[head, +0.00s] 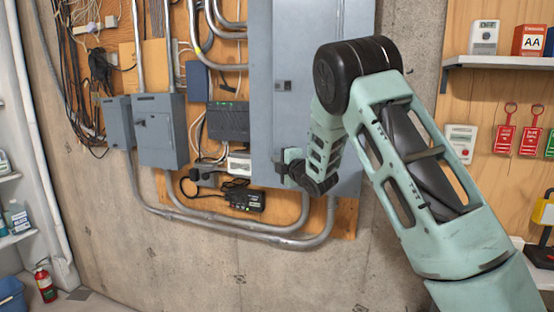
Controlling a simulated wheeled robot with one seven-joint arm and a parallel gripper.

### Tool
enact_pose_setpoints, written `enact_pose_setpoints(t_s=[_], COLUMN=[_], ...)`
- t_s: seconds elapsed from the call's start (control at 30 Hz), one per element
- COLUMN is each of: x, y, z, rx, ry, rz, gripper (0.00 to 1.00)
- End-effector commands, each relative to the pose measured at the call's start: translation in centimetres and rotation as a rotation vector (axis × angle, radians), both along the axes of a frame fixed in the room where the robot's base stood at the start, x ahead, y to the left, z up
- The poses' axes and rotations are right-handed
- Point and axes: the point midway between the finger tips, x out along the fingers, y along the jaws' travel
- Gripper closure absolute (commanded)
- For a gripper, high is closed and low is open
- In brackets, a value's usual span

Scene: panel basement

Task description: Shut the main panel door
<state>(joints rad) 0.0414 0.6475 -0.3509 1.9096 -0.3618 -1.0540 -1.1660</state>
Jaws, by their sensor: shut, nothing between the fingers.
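The main panel (312,28) is a tall grey metal box on the plywood backboard, right of the picture's middle in the head view. Its door (298,62) has a small dark latch (284,86) near the left side. The door lies flat or nearly flat against the box; I cannot tell if a small gap is left. My arm crosses in front and hides much of the door's right side. My gripper (284,165) is shut and empty, at the lower part of the panel. I cannot tell if it touches the door.
Left of the panel are smaller grey boxes (158,130), a black device (228,122), conduits (240,232) and loose cables. A shelf (500,62) and red tags (504,138) are at the right. A fire extinguisher (45,284) stands at the lower left.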

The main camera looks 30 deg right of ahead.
Motion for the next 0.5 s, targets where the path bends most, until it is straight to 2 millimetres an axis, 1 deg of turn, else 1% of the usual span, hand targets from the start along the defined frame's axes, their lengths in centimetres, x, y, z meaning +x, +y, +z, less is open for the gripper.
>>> enact_pose_setpoints(t_s=[0.23, 0.4, 0.5], x=[0.09, 0.67, 0.98], y=[-0.07, -0.52, -0.79], z=[-0.15, -0.46, -0.32], rx=[0.000, -0.002, -0.001], ry=[-0.001, -0.002, -0.002], rz=[0.000, 0.001, -0.001], gripper=[1.00, 1.00, 1.00])
